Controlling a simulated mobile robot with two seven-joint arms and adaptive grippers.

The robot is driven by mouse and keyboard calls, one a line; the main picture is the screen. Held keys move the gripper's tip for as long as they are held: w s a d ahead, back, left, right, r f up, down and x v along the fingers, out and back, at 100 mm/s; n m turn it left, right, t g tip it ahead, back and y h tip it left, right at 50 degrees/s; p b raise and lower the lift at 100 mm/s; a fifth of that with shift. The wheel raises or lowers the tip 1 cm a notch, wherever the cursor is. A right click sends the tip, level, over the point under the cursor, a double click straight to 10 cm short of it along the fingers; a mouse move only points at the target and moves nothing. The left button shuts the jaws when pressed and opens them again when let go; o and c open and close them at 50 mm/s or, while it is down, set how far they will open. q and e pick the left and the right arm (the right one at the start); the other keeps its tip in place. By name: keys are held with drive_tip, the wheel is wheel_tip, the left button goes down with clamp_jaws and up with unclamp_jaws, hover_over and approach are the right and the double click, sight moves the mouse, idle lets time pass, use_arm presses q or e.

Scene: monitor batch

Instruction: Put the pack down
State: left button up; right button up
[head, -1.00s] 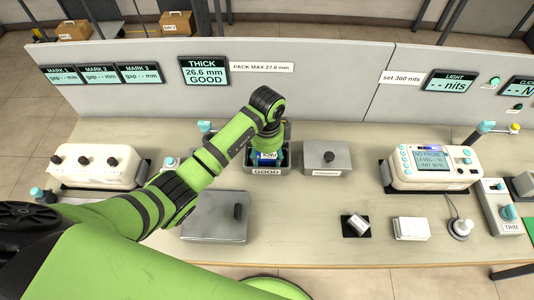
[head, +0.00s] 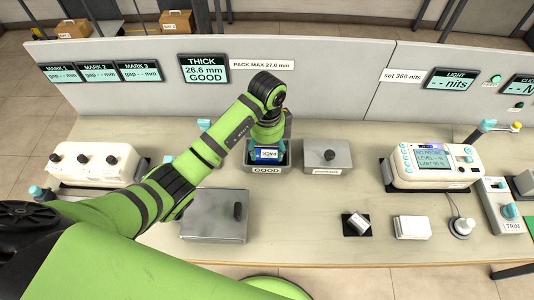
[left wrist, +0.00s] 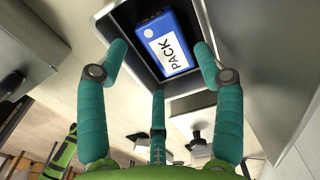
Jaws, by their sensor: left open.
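The blue pack (head: 267,155) with a white PACK label lies in the open grey GOOD bin (head: 250,168). It also shows in the left wrist view (left wrist: 177,63), resting inside the bin (left wrist: 225,30). My left gripper (head: 268,143) is just over the bin. In the left wrist view its teal fingers (left wrist: 160,75) are spread, with a gap between them and the pack. The THICK display (head: 204,70) reads 26.6 mm GOOD. My right gripper is not in view.
A lidded grey bin (head: 328,157) stands right beside the GOOD bin. A grey lidded box (head: 215,216) sits in front left, under my arm's edge. A white instrument (head: 433,167) is at the right. The middle front of the bench is mostly clear.

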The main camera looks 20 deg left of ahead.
sight(267, 156)
use_arm(q)
wheel_tip(267, 156, up, 4)
drive_tip(key=shift+w+f+b, duration=0.1)
drive_tip(key=shift+b, duration=0.25)
drive_tip(key=shift+r+p, duration=1.35)
drive_tip(key=shift+r, duration=1.1)
